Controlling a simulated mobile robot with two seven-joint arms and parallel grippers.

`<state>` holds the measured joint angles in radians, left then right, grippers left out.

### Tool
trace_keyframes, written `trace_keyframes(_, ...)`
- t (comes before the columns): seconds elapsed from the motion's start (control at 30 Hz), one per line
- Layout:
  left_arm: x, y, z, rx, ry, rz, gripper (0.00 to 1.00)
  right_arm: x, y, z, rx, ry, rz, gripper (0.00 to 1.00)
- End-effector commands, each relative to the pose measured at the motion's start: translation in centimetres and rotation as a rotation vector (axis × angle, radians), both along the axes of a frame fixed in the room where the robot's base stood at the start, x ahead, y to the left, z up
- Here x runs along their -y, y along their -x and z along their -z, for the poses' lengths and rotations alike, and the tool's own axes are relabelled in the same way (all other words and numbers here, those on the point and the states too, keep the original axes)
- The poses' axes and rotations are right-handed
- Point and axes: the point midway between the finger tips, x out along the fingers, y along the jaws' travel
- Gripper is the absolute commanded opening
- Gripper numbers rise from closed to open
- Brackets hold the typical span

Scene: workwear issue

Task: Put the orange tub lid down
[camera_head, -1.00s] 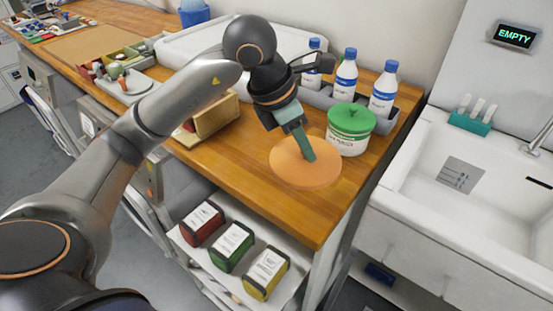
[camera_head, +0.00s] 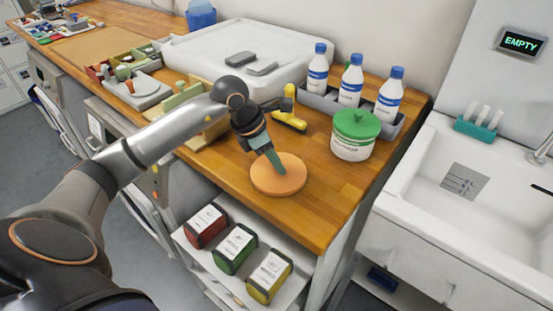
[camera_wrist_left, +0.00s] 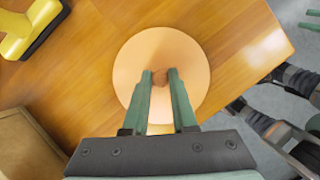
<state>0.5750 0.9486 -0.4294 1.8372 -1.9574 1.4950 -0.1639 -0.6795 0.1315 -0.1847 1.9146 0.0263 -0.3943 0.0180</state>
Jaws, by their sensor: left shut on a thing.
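The orange tub lid (camera_head: 292,182) is a flat round disc near the front edge of the wooden counter (camera_head: 325,210). It lies level, on or just above the wood; I cannot tell whether it touches. My left gripper (camera_head: 280,171) reaches down onto it from above, its green fingers shut on the lid's small knob. In the left wrist view the lid (camera_wrist_left: 190,55) fills the middle, with the knob between the fingertips (camera_wrist_left: 161,78).
A white tub with a green lid (camera_head: 354,124) stands right of the orange lid. Behind are a yellow tool (camera_head: 290,121) and a grey rack of blue-capped bottles (camera_head: 352,78). A wooden box (camera_head: 205,122) stands to the left. A sink (camera_head: 487,190) is at right.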

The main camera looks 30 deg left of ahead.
Motion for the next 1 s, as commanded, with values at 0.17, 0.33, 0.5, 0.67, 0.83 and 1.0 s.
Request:
trace_keyframes(0.17,0.0,0.0,0.0,0.002,0.001,0.000,0.00,0.0,0.0,0.0,0.000,0.000,0.000,0.50)
trace_keyframes(0.33,0.0,0.0,0.3,0.001,0.000,0.000,0.26,0.0,0.0,0.3,0.000,0.001,0.001,0.50)
trace_keyframes(0.5,0.0,0.0,0.2,0.001,0.001,0.000,0.46,0.0,0.0,0.3,0.000,0.001,0.001,0.50)
trace_keyframes(0.67,0.0,0.0,0.2,0.001,0.001,0.000,0.55,0.0,0.0,0.2,0.000,0.001,0.001,0.50)
trace_keyframes(0.83,0.0,0.0,0.1,0.001,0.001,-0.001,0.55,0.0,0.0,0.2,0.000,0.001,0.001,0.50)
trace_keyframes(1.0,-0.3,0.2,-1.0,0.005,-0.001,-0.002,0.55,0.0,0.0,0.1,0.000,0.001,0.001,0.50)
